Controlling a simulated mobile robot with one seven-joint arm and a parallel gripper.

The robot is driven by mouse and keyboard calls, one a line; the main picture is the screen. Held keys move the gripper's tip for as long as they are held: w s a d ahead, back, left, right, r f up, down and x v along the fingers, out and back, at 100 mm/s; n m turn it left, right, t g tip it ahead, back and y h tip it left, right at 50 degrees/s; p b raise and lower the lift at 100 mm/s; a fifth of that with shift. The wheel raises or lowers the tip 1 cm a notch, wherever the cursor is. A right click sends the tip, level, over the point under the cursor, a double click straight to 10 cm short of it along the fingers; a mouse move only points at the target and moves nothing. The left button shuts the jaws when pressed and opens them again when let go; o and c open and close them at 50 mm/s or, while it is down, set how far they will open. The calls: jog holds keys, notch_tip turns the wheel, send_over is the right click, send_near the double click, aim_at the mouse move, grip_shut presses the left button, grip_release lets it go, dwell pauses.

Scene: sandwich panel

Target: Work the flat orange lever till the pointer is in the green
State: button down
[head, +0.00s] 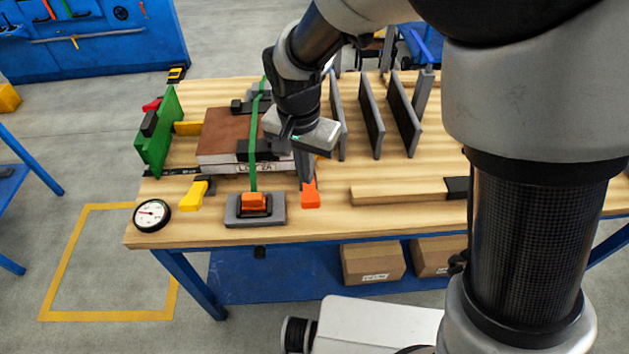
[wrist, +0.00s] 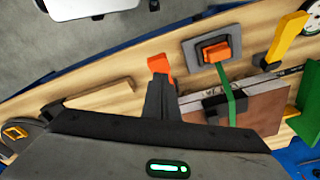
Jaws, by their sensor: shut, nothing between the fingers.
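The flat orange lever (head: 254,201) lies on a dark ratchet in a grey base (head: 238,219) at the table's front edge. A green strap (head: 253,150) runs from it back over the panel. The lever also shows in the wrist view (wrist: 216,52). The round gauge (head: 152,216) with a white face stands at the front left corner. Its pointer is too small to read against a green zone. My gripper (head: 310,196) is shut and empty, its orange tips pointing down, to the right of the lever and apart from it. The gripper tips show in the wrist view (wrist: 159,66).
A brown-topped panel stack (head: 225,130) lies behind the lever. A yellow handle (head: 194,196) stands left of the lever, and a green plate (head: 158,132) stands behind that. A wooden bar (head: 400,193) lies to the right. Upright grey dividers (head: 372,115) stand at the back.

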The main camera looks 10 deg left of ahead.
aim_at(309, 198)
jog(key=shift+f, duration=0.1)
jog(key=shift+w+d+f+b, duration=0.1)
jog(key=shift+w+f+b, duration=0.1)
jog(key=shift+f+b, duration=1.3)
jog(key=shift+w+f+b, duration=0.15)
jog(key=shift+f+b, duration=0.8)
jog(key=shift+f, duration=0.95)
